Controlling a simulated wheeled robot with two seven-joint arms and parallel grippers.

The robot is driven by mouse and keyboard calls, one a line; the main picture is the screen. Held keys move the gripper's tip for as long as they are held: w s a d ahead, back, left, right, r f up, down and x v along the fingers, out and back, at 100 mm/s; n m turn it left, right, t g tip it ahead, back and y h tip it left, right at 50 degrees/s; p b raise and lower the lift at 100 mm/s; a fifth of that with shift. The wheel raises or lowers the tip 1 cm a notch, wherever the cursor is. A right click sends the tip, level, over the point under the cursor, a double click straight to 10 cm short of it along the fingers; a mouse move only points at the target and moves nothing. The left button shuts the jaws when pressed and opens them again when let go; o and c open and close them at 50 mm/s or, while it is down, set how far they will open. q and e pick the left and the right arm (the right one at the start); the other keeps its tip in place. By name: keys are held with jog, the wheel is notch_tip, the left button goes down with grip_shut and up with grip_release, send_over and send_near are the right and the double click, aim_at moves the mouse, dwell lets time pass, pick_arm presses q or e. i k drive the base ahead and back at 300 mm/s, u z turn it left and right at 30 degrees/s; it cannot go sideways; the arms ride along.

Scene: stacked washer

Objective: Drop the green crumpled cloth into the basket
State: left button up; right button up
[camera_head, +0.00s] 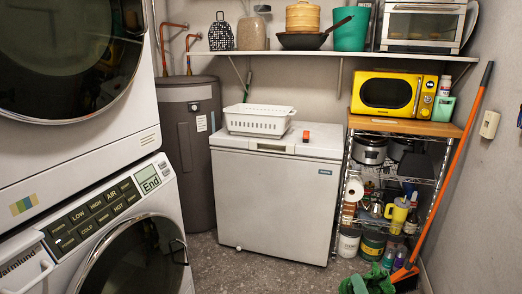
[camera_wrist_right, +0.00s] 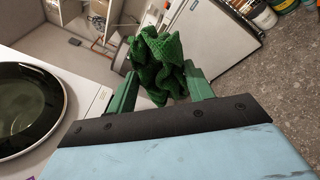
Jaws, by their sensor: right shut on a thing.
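The green crumpled cloth (camera_wrist_right: 162,65) is between the green fingers of my right gripper (camera_wrist_right: 160,82) in the right wrist view, and the gripper is shut on it. The cloth also shows at the bottom right of the head view (camera_head: 368,281), cut off by the lower edge. The white basket (camera_head: 258,120) stands on top of the white chest freezer (camera_head: 276,190) in the head view. No cloth shows in it, though its floor is mostly hidden. The cloth is apart from the basket, lower and nearer to me. My left gripper is not in view.
A stacked washer (camera_head: 110,220) fills the left side. A small orange item (camera_head: 306,136) lies beside the basket. A wire rack with a yellow microwave (camera_head: 394,94) and an orange-handled broom (camera_head: 455,165) stand at the right. A loaded shelf (camera_head: 310,53) hangs above the freezer.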

aim_at(251, 133)
jog(key=z, duration=0.4)
jog(key=i, duration=2.5)
jog(key=u, duration=0.8)
